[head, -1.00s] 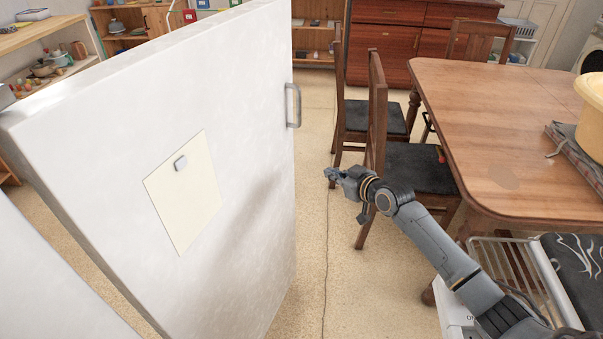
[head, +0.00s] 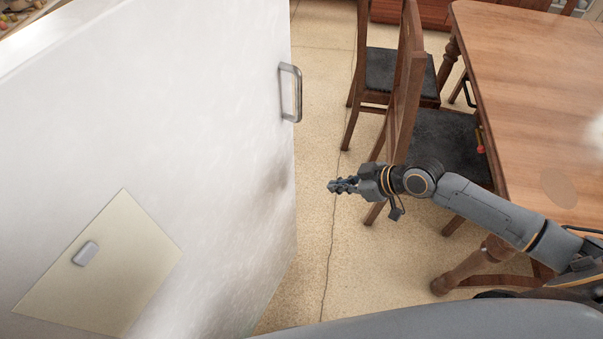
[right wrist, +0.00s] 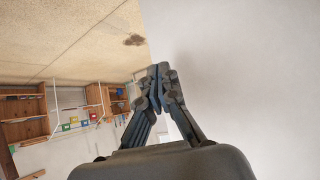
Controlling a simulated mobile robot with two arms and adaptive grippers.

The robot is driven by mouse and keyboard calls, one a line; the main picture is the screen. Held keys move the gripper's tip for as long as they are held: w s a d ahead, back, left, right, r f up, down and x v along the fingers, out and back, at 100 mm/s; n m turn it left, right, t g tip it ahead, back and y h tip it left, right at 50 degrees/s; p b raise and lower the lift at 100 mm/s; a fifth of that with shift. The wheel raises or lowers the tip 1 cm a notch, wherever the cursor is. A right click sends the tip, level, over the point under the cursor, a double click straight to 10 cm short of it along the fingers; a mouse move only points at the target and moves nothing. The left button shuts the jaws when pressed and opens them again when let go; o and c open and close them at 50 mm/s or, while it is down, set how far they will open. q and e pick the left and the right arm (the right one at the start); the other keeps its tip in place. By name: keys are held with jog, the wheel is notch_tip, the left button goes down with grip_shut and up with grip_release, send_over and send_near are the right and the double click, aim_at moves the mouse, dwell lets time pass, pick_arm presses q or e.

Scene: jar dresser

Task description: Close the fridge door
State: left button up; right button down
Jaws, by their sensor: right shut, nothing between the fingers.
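The white fridge door (head: 200,120) fills the left of the head view and stands swung out. A metal handle (head: 291,93) is on its right edge. A cream paper sheet with a grey magnet is on its face. My right gripper (head: 332,186) is shut and empty, just right of the door's edge and below the handle, apart from the door in the head view. In the right wrist view the shut fingers (right wrist: 158,80) point along a pale flat surface that fills the right side. My left gripper is not in view.
Two wooden chairs with dark seats (head: 445,150) stand behind my right arm. A wooden table (head: 530,90) is at the right. Tan floor (head: 310,240) is clear between door and chairs. Shelves (right wrist: 25,118) show in the right wrist view.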

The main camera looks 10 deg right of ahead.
aim_at(290, 183)
jog(key=x, duration=0.3)
jog(key=r+x, duration=0.1)
jog(key=x, duration=0.3)
jog(key=a+x, duration=0.1)
jog(key=x, duration=0.2)
jog(key=shift+w+a+p, duration=0.2)
jog(key=shift+w+p, duration=0.2)
jog(key=shift+w, duration=0.15)
jog(key=shift+w+a, duration=0.4)
jog(key=shift+a, duration=0.15)
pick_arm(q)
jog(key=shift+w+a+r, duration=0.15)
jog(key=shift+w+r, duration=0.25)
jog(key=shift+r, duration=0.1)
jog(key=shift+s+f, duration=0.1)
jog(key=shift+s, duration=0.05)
pick_arm(e)
jog(key=shift+w+a, duration=0.1)
